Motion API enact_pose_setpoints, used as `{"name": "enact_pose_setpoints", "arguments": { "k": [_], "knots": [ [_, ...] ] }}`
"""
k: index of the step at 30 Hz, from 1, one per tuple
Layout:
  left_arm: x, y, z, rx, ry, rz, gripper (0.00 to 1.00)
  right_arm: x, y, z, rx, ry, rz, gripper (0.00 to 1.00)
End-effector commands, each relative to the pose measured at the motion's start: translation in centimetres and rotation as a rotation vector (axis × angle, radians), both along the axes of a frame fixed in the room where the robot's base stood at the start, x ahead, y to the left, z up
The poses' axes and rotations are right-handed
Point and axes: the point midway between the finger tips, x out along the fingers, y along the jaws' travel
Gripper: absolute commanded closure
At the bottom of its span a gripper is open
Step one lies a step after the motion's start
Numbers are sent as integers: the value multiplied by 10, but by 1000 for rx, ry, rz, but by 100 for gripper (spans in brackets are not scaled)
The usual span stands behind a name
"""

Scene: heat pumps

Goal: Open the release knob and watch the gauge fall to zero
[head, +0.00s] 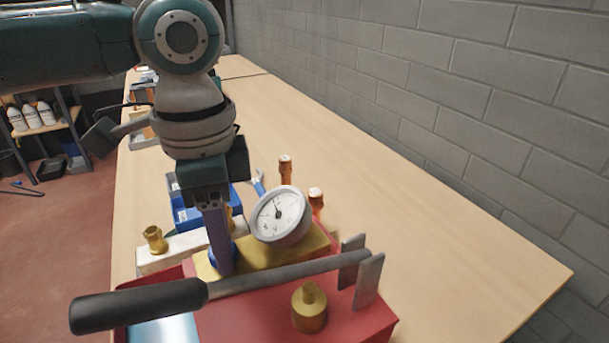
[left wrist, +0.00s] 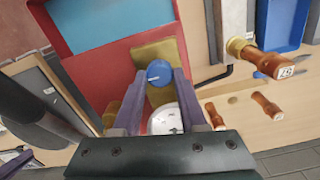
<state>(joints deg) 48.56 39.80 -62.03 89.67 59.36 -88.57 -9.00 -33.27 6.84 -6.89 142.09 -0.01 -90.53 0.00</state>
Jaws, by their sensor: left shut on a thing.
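The red pump (head: 355,322) stands on the workbench with a brass block (head: 306,247) on top. A round white gauge (head: 280,214) sits on that block; its needle points upward, but the numbers are too small to read. The blue release knob (left wrist: 159,73) is on the brass block, beside the gauge (left wrist: 166,118) in the left wrist view. My left gripper (head: 222,262) comes down from above, its two fingers on either side of the knob, shut on it. In the head view the fingers partly hide the knob. My right gripper is in neither view.
The pump's lever with a black handle (head: 138,306) crosses in front of the gripper. A brass cap (head: 309,308) stands on the pump. Behind are orange-brown tagged fittings (head: 285,168) and blue bins (head: 190,217). The workbench (head: 440,245) is clear on the right, up to a block wall.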

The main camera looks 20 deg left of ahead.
Motion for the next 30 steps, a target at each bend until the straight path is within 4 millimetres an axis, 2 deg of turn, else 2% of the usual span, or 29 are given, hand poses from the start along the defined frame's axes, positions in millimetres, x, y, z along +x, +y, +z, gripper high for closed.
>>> {"name": "enact_pose_setpoints", "arguments": {
  "k": [5,11,21,30],
  "knots": [
    [0,-1,3,-2,2,42,100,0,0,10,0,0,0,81],
    [-1,-1,6,-2,4,157,100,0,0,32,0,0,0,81],
    [0,-1,6,-3,5,467,100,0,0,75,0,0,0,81],
    [0,0,5,-4,5,753,100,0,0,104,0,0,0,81]
  ]
}}
